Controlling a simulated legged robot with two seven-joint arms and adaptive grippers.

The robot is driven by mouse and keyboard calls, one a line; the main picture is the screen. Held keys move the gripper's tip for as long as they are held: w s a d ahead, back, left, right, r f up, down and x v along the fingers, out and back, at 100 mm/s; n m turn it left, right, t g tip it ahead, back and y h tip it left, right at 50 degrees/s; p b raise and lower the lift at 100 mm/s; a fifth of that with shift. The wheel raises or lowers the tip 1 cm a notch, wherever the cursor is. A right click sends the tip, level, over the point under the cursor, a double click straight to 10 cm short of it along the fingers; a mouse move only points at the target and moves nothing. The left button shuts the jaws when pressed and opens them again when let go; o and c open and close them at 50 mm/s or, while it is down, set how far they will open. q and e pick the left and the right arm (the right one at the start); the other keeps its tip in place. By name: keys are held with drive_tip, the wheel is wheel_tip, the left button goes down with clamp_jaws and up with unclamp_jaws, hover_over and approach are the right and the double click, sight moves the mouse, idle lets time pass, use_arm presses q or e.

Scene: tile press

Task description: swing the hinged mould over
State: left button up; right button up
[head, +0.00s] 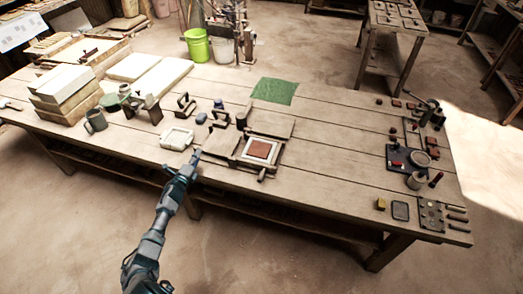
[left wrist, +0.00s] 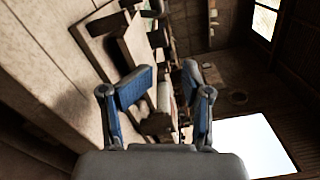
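The hinged mould lies on the wooden table in the head view. My right gripper is in neither view.
A green mat (head: 274,91) lies at the back. Small tools and a dark plate (head: 408,158) fill the right end. The table between mould and right end is mostly clear.

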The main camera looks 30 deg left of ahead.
use_arm(q)
drive_tip(key=p+v, duration=0.4)
drive_tip(key=v, duration=0.4)
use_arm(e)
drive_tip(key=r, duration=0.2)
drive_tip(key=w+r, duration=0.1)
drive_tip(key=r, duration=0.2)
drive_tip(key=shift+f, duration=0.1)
